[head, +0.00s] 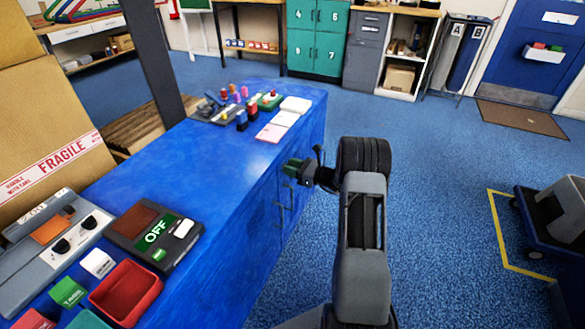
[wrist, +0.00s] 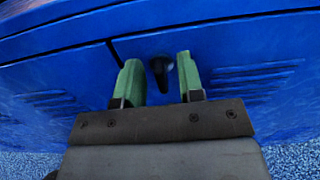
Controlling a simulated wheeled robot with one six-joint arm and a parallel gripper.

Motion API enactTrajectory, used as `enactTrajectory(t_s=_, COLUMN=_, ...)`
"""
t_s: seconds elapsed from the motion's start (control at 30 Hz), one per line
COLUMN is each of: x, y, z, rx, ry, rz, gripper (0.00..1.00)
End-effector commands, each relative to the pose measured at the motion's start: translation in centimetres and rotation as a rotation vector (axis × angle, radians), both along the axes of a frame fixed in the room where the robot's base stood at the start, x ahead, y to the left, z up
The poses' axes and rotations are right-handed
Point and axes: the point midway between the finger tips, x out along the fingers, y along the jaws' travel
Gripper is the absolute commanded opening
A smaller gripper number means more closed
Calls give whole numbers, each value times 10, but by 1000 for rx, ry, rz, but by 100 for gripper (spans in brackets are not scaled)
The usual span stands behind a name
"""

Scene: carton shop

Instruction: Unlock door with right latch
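The blue cabinet (head: 262,205) under the bench has doors on its side facing the aisle. In the wrist view a small black latch (wrist: 161,67) sits on the blue door (wrist: 235,60), just right of the vertical seam between two doors. Its dark tongue hangs downward, slightly tilted. My gripper (wrist: 158,72) is open, with one green finger on each side of the latch and visible gaps between. In the head view my gripper (head: 294,166) is at the cabinet's upper front, and its tips and the latch are partly hidden there.
Dark bar handles (head: 281,208) stand out from the cabinet front below my gripper. Louvred vents (wrist: 250,80) flank the seam. On the bench are an OFF panel (head: 155,235) and a red tray (head: 126,292). Blue floor (head: 440,180) to the right is free, short of a trolley (head: 550,230).

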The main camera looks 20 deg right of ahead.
Motion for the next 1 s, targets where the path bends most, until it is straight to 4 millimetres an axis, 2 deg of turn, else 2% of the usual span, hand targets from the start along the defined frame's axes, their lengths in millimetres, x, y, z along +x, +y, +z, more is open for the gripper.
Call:
enactTrajectory(t_s=0.2, x=0, y=0, z=0, rx=0, ry=0, rz=0, gripper=33)
enactTrajectory(t_s=0.57, x=0, y=0, z=0, rx=0, ry=0, rz=0, gripper=0)
enactTrajectory(t_s=1.0, x=0, y=-1, z=2, rx=57, ry=52, rz=0, gripper=0)
